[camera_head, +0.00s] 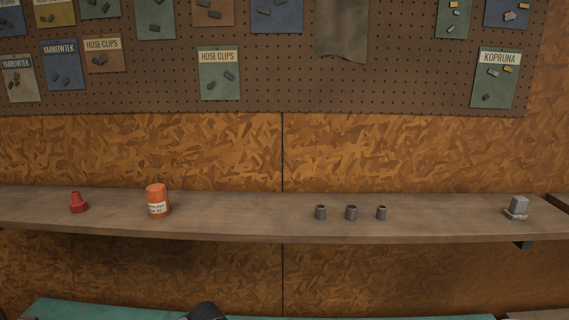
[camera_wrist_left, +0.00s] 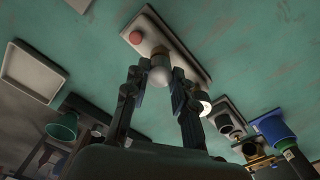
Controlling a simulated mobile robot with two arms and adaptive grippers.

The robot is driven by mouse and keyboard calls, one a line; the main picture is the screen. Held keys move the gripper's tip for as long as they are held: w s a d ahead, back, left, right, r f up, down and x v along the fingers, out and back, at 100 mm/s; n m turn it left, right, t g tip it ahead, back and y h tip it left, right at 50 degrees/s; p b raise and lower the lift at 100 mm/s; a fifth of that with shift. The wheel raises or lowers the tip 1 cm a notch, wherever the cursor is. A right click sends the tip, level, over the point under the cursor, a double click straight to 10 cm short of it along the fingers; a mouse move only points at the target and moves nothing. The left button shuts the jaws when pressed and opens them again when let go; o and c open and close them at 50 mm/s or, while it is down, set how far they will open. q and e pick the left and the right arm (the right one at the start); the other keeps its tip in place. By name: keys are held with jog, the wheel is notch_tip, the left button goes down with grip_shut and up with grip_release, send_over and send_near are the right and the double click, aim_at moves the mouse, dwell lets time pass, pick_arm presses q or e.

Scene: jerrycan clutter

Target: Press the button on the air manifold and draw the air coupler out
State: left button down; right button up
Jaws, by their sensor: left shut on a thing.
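The air manifold (camera_wrist_left: 180,52) is a pale grey plate on the green bench top in the left wrist view. A round red button (camera_wrist_left: 135,38) sits near its upper left end. My left gripper (camera_wrist_left: 159,76) is shut on the air coupler (camera_wrist_left: 160,62), a pale, round-ended piece at the manifold beside the button. The fingers flank the coupler, and nothing touches the button. Whether the coupler is still seated is hard to tell from this angle. The head view does not show the manifold. My right gripper is in neither view.
In the left wrist view, a shallow pale tray (camera_wrist_left: 33,72) lies left, with a green cup-like thing (camera_wrist_left: 62,126) below it. A grey fitting block (camera_wrist_left: 228,120) and a blue thing (camera_wrist_left: 273,130) stand close on the right. The head view shows a shelf (camera_head: 250,215) above the bench.

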pick_arm(q)
jog(key=shift+r, duration=0.25)
jog(key=shift+p, duration=0.3)
dwell(0.4)
jog(key=shift+r, duration=0.15)
jog(key=shift+r+p, duration=1.8)
jog(key=shift+p, duration=0.2)
